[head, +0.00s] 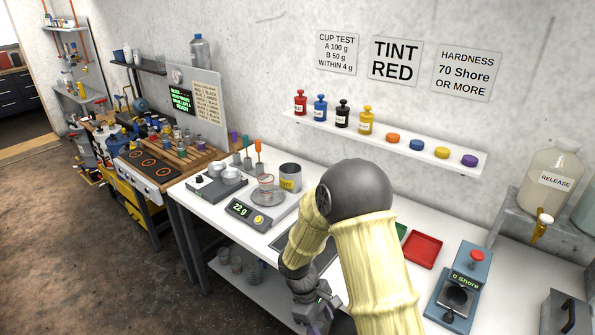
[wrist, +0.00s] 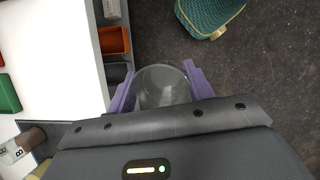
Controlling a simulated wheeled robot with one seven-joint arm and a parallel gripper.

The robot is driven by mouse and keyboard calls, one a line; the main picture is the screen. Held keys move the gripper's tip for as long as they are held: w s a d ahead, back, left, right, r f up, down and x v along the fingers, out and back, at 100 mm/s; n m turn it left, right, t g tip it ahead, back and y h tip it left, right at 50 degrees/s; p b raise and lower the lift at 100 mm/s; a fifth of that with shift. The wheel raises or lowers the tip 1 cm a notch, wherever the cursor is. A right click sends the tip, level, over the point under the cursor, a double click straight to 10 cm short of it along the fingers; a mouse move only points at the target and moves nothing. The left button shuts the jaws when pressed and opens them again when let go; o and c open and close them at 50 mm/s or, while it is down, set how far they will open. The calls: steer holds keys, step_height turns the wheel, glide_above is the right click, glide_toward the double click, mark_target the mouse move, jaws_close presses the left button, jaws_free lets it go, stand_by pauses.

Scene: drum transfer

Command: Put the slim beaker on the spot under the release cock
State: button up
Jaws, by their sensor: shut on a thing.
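My gripper (wrist: 162,86) has its two purple fingers shut on a clear, round glass vessel (wrist: 160,92), which looks like the slim beaker. It is held over the dark floor beside the white table edge. In the head view my gripper (head: 318,312) is low at the bottom edge, in front of the table, and the beaker cannot be made out there. The release cock (head: 541,226) is a brass tap with a white top, below the drum labelled RELEASE (head: 553,172) on a grey shelf at the right. I cannot make out a marked spot under it.
A hardness tester (head: 460,290), a red tray (head: 423,250) and a grey box (head: 566,315) stand on the white table (head: 512,272). A scale (head: 250,211) reading 22 g carries a cup. In the wrist view a teal basket (wrist: 210,14) is on the floor.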

steer(key=w+d+f+m+g+y+b, duration=0.2)
steer(key=w+d+f+m, duration=0.4)
steer(key=d+f+m, duration=0.3)
step_height(320, 180, down, 4)
steer(key=m+y, duration=0.1)
steer(key=m, duration=0.2)
steer(key=shift+r+y, duration=0.2)
steer(key=shift+y, duration=0.2)
steer(key=shift+s+d, duration=0.1)
steer(key=shift+s, duration=0.1)
